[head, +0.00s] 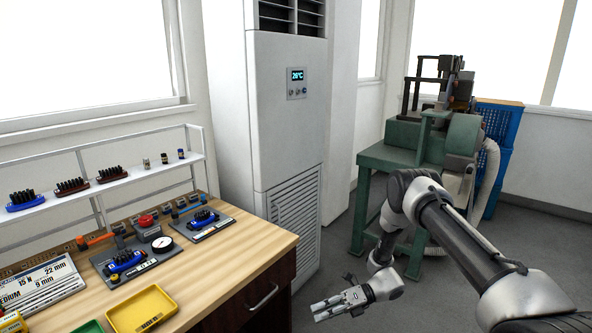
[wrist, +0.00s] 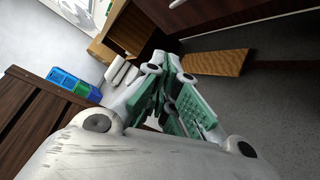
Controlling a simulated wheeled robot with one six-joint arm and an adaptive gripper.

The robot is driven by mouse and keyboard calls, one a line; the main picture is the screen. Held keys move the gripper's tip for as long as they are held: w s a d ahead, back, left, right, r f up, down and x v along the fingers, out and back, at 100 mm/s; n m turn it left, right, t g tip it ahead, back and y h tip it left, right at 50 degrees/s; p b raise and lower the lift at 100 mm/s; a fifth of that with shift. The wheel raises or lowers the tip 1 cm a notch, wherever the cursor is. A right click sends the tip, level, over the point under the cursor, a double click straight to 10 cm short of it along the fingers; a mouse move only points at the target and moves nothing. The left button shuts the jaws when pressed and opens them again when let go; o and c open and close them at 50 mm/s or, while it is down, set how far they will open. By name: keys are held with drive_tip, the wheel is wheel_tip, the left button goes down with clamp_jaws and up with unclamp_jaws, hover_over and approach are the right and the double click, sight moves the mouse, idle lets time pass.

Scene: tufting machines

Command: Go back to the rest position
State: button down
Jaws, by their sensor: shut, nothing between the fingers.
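My gripper (head: 334,306) is low in the head view, just right of the workbench's front right corner. It is in the air over the grey floor, with its fingers pointing left toward the bench drawers. In the wrist view my gripper's fingers (wrist: 168,105) with green pads are close together, and nothing shows between them. My arm reaches in from the lower right, bends near the green machine in the picture, and comes back down to the gripper.
A wooden workbench (head: 262,244) with tools, a yellow tray (head: 142,310) and a drawer is at left. A white air conditioner cabinet (head: 290,130) stands behind it. A green machine (head: 385,158) and blue crates (head: 500,125) are at right. Grey floor is open between.

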drive_tip(key=s+d+r+n+h, duration=0.4)
drive_tip(key=d+r+n, duration=0.3)
drive_tip(key=r+n, duration=0.15)
drive_tip(key=s+d+r+n+h, duration=0.4)
drive_tip(key=d+r+n, duration=0.3)
drive_tip(key=r, duration=0.2)
drive_tip(key=s+d+r+n+h, duration=0.3)
drive_tip(key=d+r+n+h, duration=0.1)
drive_tip(key=d+r+n, duration=0.4)
drive_tip(key=s+d+r+n+t+h, duration=0.1)
drive_tip(key=s+d+r+t, duration=0.1)
drive_tip(key=r, duration=0.5)
drive_tip(key=s+d+r+n+t+h, duration=0.1)
drive_tip(key=s+d+r+t, duration=0.1)
drive_tip(key=s+r, duration=0.4)
drive_tip(key=s+d+r+n+t+h, duration=0.1)
drive_tip(key=s+r+t, duration=0.3)
drive_tip(key=r, duration=0.4)
drive_tip(key=shift+s+d+n+t, duration=0.25)
drive_tip(key=shift+d+n, duration=0.2)
drive_tip(key=shift+d, duration=0.45)
